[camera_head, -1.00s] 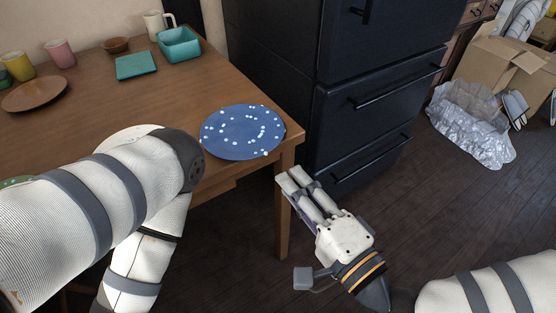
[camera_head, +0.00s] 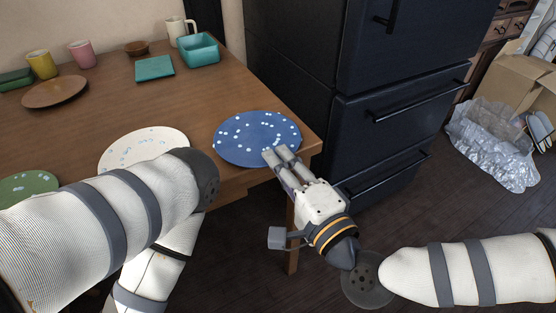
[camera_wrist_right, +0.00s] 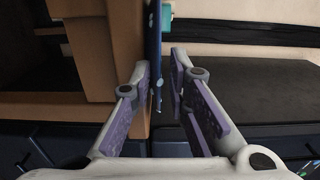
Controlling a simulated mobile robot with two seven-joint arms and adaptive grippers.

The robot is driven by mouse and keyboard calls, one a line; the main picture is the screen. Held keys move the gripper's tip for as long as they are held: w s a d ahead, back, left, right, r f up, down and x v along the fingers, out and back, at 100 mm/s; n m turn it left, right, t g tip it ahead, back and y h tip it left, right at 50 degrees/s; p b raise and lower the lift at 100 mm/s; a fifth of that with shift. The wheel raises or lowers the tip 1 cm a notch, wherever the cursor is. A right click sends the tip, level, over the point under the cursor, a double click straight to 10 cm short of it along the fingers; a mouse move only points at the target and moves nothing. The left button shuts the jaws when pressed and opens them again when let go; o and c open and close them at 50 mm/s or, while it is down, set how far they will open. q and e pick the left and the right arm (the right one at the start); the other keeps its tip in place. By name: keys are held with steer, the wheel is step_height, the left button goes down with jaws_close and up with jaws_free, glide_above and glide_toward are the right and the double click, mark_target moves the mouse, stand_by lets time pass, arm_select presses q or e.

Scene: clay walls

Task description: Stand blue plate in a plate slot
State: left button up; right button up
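The blue plate (camera_head: 250,134) with white spots lies flat at the right front corner of the wooden table. My right gripper (camera_head: 281,154) is at the plate's front right rim. In the right wrist view the blue plate (camera_wrist_right: 154,50) shows edge-on, between the two spread fingers of my right gripper (camera_wrist_right: 160,72). The fingers stand apart, and I cannot tell whether either one touches the plate. My left arm crosses the lower left, but its gripper is out of view. No plate slot is visible.
A white speckled plate (camera_head: 140,145), a green plate (camera_head: 30,185) and a brown plate (camera_head: 54,92) lie on the table (camera_head: 120,105). A teal tray (camera_head: 154,68), teal box (camera_head: 199,48) and cups stand behind. A dark cabinet (camera_head: 390,115) stands close on the right.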

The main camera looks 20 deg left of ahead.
jaws_close()
steer(key=shift+r, duration=0.1)
arm_select(q)
steer(key=w+r+t+p, duration=0.1)
steer(key=w+r+p, duration=0.3)
steer(key=r+p, duration=0.3)
steer(key=shift+w+t, duration=0.4)
arm_select(e)
steer(key=s+d+r, duration=0.7)
steer(key=s+d, duration=0.1)
steer(key=d, duration=0.3)
steer(key=shift+s+r, duration=0.2)
steer(key=shift+s, duration=0.15)
